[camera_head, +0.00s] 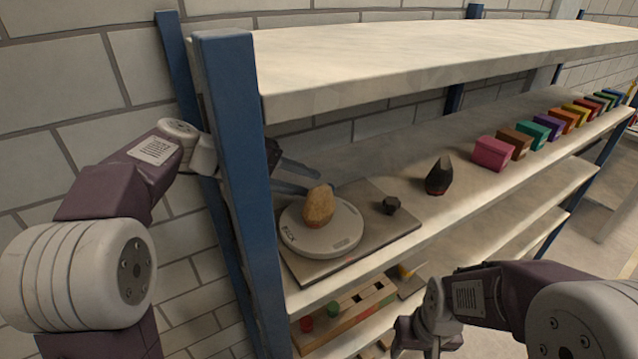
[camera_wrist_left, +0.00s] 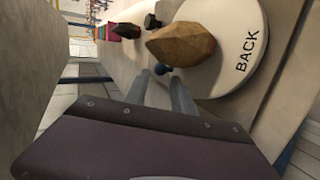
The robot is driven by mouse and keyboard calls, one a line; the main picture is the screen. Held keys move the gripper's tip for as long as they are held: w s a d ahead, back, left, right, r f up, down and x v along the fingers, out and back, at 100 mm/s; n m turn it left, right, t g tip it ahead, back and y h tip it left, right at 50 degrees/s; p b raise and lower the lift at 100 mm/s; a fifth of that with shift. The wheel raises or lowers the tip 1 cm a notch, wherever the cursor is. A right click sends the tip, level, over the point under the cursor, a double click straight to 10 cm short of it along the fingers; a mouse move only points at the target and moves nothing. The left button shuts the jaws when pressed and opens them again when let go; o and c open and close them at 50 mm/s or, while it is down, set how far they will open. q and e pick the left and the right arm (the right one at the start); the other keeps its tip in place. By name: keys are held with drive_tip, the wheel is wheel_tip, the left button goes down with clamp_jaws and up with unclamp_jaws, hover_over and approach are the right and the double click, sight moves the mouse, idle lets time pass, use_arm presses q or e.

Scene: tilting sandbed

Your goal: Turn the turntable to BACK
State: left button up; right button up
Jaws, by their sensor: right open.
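The turntable (camera_head: 335,240) is a pale round disc on a flat grey plate on the middle shelf. A brown faceted stone (camera_head: 318,205) stands on it. The word BACK is on its left front rim in the head view, and it also shows on the disc in the left wrist view (camera_wrist_left: 262,50). My left gripper (camera_head: 308,178) reaches past the blue post to behind the stone, fingers apart. My right gripper (camera_head: 428,345) is low at the front, partly cut off, open.
A dark nut-like piece (camera_head: 390,205) lies on the plate and a black pointed stone (camera_head: 438,177) stands to its right. A row of coloured boxes (camera_head: 493,153) runs along the shelf. The blue post (camera_head: 235,150) and top shelf (camera_head: 430,60) limit room around my left arm.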

use_arm(q)
drive_tip(key=x, duration=0.3)
drive_tip(key=shift+w+d, duration=0.1)
drive_tip(key=shift+d, duration=0.3)
drive_tip(key=shift+f, duration=0.15)
drive_tip(key=shift+a, duration=0.25)
drive_tip(key=shift+d, duration=0.25)
clamp_jaws()
idle(0.4)
